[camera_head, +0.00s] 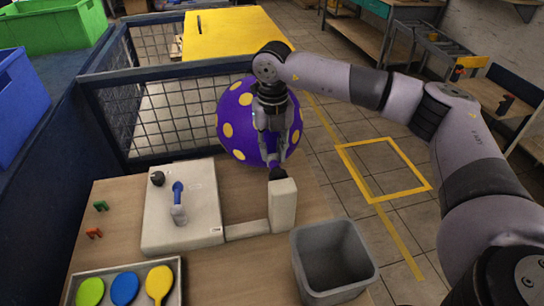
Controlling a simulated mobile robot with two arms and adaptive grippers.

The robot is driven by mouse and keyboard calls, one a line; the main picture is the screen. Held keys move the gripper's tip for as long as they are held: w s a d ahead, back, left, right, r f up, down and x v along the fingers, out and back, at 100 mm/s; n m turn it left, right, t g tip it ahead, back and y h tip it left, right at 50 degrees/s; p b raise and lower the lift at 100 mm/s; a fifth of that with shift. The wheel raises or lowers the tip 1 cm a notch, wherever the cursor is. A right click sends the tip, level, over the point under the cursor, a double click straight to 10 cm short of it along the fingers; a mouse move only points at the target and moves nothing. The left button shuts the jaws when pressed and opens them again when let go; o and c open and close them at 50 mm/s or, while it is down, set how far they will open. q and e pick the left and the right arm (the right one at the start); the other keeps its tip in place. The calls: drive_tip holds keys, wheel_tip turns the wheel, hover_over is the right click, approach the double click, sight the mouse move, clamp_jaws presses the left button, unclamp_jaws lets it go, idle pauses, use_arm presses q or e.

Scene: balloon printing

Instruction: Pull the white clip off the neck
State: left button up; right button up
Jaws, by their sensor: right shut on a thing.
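A purple balloon with yellow spots (231,112) stands behind the right end of the bench, its neck side at the black nozzle (278,174) on a pale post (283,205). My right gripper (276,160) points down in front of the balloon, its fingertips just above the nozzle. It is shut at the neck, on what seems to be the white clip; the fingers hide the clip, and I cannot make out its outline. My left gripper is not in view.
A grey bin (309,246) stands right of the post. A white base plate (156,217) carries a blue-handled lever (178,190). Green (100,206) and orange (94,232) clips lie at left. A mesh fence (110,120) stands behind.

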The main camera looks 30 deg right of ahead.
sight(273, 155)
drive_tip(key=shift+r, duration=0.1)
wheel_tip(273, 155, up, 10)
drive_tip(key=p, duration=0.6)
idle(0.8)
